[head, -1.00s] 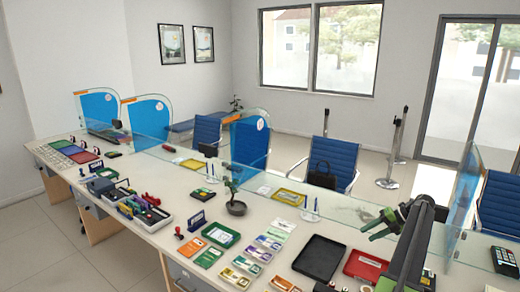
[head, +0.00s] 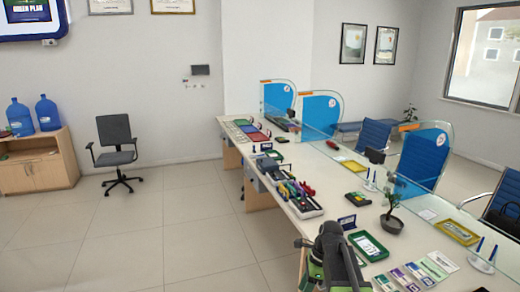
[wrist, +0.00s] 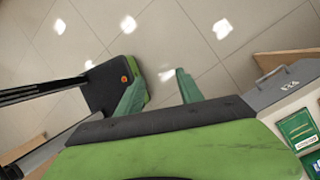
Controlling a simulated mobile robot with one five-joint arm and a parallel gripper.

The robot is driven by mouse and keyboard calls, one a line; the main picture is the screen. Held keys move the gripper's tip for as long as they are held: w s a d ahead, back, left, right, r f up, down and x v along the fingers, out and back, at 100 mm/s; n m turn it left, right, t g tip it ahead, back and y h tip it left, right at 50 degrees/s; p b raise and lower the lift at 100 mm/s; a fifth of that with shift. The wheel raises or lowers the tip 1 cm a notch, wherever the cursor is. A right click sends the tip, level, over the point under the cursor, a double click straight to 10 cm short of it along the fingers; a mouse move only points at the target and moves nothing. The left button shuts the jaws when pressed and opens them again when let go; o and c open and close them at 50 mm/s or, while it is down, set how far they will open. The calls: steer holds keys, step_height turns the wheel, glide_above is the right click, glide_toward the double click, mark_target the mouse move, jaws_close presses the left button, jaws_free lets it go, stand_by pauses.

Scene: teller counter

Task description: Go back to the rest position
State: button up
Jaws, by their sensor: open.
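My gripper (head: 306,258) is at the bottom of the head view, beside the counter's near edge. In the wrist view its two green fingers (wrist: 160,90) are spread apart with nothing between them, and tiled floor lies below. The fingers are small and partly overlapped by my arm in the head view.
The long counter (head: 290,200) runs along the right with trays, cards and a potted plant (head: 391,220). A grey cabinet (wrist: 285,88) under the counter edge is right of the fingers. Open floor (head: 180,235) lies left; an office chair (head: 115,152) stands farther back.

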steer(key=s+a+n+h, duration=0.1)
steer(key=s+a+n, duration=0.3)
steer(key=s+n, duration=0.1)
steer(key=s+d+n, duration=0.1)
steer(key=n, duration=0.4)
steer(key=s+d+f+n+h, duration=0.1)
steer(key=d+n, duration=0.1)
steer(key=n, duration=0.3)
steer(key=s+d+n+t+h, duration=0.1)
steer(key=n, duration=0.3)
steer(key=shift+d+f+n, duration=0.15)
steer(key=shift+n, duration=0.25)
